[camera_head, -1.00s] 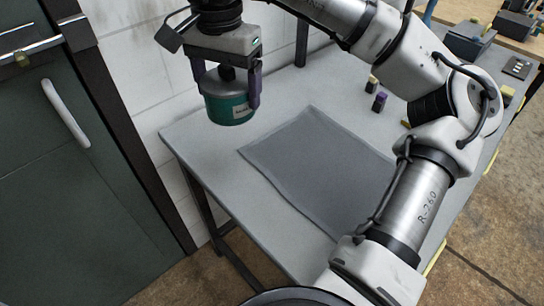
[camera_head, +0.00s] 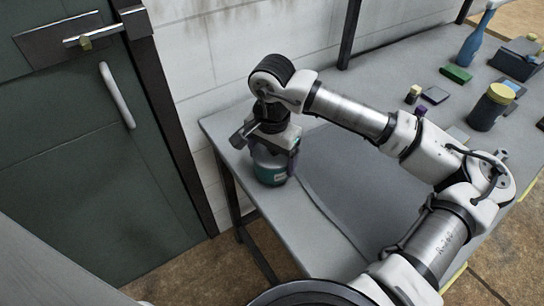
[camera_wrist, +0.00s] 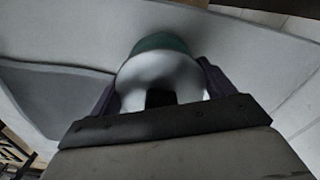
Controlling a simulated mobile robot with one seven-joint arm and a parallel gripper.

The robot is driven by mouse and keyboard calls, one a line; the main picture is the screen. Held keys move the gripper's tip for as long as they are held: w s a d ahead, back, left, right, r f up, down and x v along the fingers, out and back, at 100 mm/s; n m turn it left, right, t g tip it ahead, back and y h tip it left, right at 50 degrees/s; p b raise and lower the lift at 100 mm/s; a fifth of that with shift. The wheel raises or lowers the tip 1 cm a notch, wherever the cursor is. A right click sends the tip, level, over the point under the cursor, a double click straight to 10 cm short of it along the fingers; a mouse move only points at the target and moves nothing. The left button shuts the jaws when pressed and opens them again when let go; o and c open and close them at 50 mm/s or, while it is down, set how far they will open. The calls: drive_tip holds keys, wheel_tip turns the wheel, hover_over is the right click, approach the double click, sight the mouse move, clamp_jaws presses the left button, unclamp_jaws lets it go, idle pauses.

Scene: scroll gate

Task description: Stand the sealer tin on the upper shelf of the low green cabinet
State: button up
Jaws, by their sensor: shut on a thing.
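The sealer tin (camera_head: 270,171), dark green with a pale label and a grey upper part, is upright at the left corner of the grey table. My gripper (camera_head: 271,160) is shut around it from above, with purple fingers on either side. In the wrist view the tin (camera_wrist: 162,70) sits between both fingers. I cannot tell whether its base touches the tabletop. A dark green door panel (camera_head: 75,140) with a white handle stands at the left. I see no open shelf, and I cannot tell whether this panel belongs to the low green cabinet.
The grey table (camera_head: 385,75) carries a dark grey mat (camera_head: 350,185) beside the tin. A dark jar with a yellow lid (camera_head: 490,107), a blue bottle (camera_head: 474,42) and small blocks are farther right.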

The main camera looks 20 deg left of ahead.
drive_tip(key=shift+f, duration=0.65)
drive_tip(key=shift+f, duration=0.15)
drive_tip(key=o, duration=1.1)
